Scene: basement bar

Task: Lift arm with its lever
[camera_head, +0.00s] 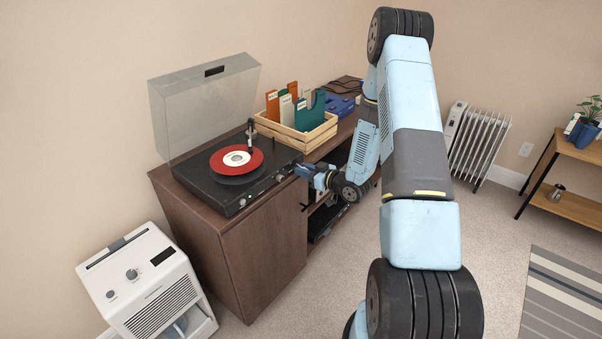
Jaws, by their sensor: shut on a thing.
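A black turntable (232,193) sits on the left end of the brown cabinet, with its clear lid raised. A red record (222,165) with a white centre lies on its platter. The dark tonearm (250,136) stands at the record's right side; I cannot tell whether its needle end is raised or down. My gripper (299,171) reaches from the right to the turntable's front right corner. It is shut on a small part there, which I take to be the lever. The fingers hide that part, so its position cannot be seen.
A wooden crate (320,134) of record sleeves and a blue box (340,104) stand behind my gripper on the brown cabinet (262,240). A white dehumidifier (150,295) stands at the front left. Open carpet lies right of the cabinet.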

